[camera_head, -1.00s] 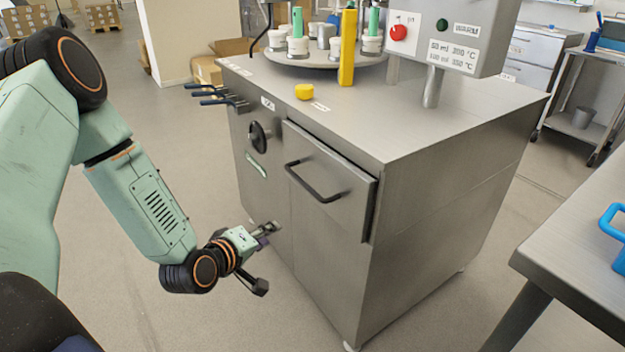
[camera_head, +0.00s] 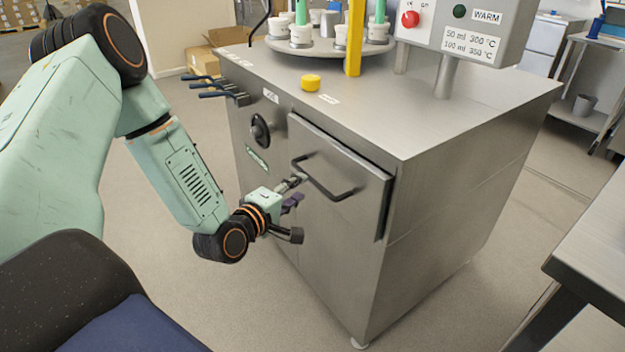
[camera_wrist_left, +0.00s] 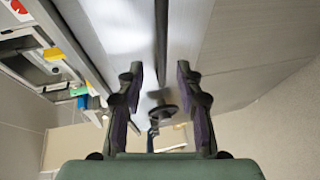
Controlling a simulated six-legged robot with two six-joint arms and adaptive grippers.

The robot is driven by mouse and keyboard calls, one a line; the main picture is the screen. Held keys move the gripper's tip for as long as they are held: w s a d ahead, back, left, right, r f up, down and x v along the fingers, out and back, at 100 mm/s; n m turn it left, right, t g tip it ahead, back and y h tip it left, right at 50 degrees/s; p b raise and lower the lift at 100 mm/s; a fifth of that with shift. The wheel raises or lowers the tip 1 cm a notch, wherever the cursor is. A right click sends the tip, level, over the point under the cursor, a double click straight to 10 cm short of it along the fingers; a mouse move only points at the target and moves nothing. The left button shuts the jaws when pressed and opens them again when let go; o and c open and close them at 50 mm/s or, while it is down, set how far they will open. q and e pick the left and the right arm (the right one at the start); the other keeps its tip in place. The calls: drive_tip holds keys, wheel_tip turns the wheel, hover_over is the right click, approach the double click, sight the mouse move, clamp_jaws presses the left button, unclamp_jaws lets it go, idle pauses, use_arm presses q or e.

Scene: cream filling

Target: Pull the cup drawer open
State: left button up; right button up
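The cup drawer (camera_head: 335,206) is a steel front panel on the near side of the cabinet, with a dark edge along its right side. Its black bar handle (camera_head: 325,188) runs across the upper part. My left gripper (camera_head: 298,192) is at the left end of this handle, close to the drawer front. In the left wrist view its two fingers (camera_wrist_left: 157,70) are spread apart. A dark bar (camera_wrist_left: 161,40), apparently the handle, runs between them. I cannot tell whether the fingers touch it. My right gripper is not in view.
A black knob (camera_head: 260,129) and blue-handled levers (camera_head: 208,88) are left of the drawer. The steel cabinet top (camera_head: 400,115) holds a yellow button (camera_head: 311,82), a yellow post (camera_head: 354,40) and a turntable (camera_head: 290,47) with cups. A steel table (camera_head: 598,255) stands at the right.

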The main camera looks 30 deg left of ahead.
sight(310, 181)
use_arm(q)
drive_tip(key=shift+w+f+b, duration=0.3)
drive_tip(key=shift+w+b, duration=0.15)
drive_tip(key=shift+w, duration=0.7)
drive_tip(key=shift+w+f+b, duration=0.25)
drive_tip(key=shift+w+b, duration=0.15)
drive_tip(key=shift+w, duration=0.8)
drive_tip(key=shift+w+f+b, duration=0.3)
drive_tip(key=shift+w+b, duration=0.15)
drive_tip(key=shift+w, duration=0.7)
drive_tip(key=shift+r, duration=0.1)
drive_tip(key=shift+c, duration=0.2)
drive_tip(key=shift+s, duration=0.1)
drive_tip(key=shift+c, duration=0.7)
clamp_jaws()
